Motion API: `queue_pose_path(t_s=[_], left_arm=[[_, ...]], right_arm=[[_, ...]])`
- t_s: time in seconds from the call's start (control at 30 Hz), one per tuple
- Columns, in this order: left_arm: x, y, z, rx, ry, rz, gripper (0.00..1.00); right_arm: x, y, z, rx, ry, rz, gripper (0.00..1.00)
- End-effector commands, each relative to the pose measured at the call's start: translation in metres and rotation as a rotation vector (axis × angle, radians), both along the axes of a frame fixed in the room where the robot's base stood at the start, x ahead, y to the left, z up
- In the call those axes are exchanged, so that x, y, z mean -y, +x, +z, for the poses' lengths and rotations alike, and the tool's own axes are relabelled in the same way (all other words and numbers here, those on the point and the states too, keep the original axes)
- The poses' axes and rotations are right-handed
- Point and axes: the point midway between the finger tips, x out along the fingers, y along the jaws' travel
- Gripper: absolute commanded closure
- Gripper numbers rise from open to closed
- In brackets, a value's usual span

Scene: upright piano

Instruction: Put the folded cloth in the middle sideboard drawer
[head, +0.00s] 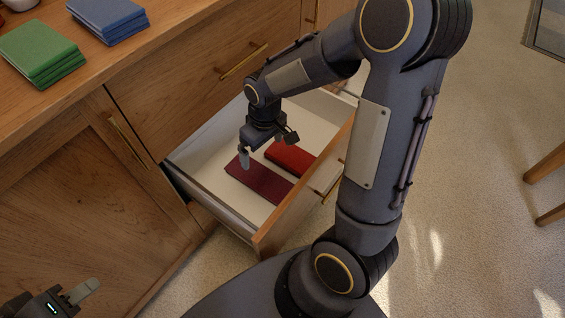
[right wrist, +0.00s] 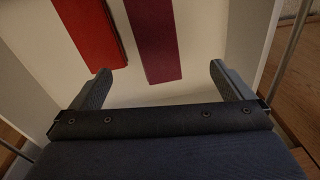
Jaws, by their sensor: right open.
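The sideboard drawer (head: 182,178) is pulled open below another drawer front. A flat maroon piece (head: 258,181) and a thicker red folded piece (head: 290,158) lie side by side on its pale floor; I cannot tell which is the task's folded cloth. My right gripper (head: 268,146) is inside the drawer opening, over these pieces, open and empty. In the right wrist view the maroon piece (right wrist: 153,38) and the red piece (right wrist: 86,30) lie beyond the spread fingertips (right wrist: 158,80). My left gripper (head: 75,296) shows only partly at the lower left, away from the drawer.
A green folded stack (head: 42,54) and a blue folded stack (head: 108,20) sit on the sideboard top (head: 90,70). A closed drawer front (head: 200,70) is above the open one. A closed cabinet door (head: 75,190) stands to its left. Carpet (head: 480,180) lies open at the right.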

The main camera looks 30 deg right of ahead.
Motion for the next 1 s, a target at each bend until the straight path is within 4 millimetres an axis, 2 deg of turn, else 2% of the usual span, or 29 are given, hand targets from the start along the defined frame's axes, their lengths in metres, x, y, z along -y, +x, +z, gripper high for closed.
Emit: queue_pose_path(t_s=[0.03,0.2,0.4,0.6,0.7,1.0], left_arm=[[0.0,0.0,0.0,0.0,0.0,0.0,0.64],[0.0,0.0,0.0,0.0,0.0,0.0,0.64],[0.0,0.0,0.0,0.0,0.0,0.0,0.64],[0.0,0.0,0.0,0.0,0.0,0.0,0.64],[0.0,0.0,0.0,0.0,0.0,0.0,0.64],[0.0,0.0,0.0,0.0,0.0,0.0,0.64]], right_arm=[[0.003,-0.009,0.02,0.034,0.031,-0.04,0.0],[0.002,-0.05,0.071,0.119,0.137,-0.156,0.0],[-0.005,-0.103,0.112,0.225,0.249,-0.27,0.0],[-0.016,-0.146,0.129,0.314,0.329,-0.346,0.0],[-0.021,-0.158,0.131,0.339,0.351,-0.365,0.0],[-0.025,-0.166,0.132,0.356,0.366,-0.379,0.0]])
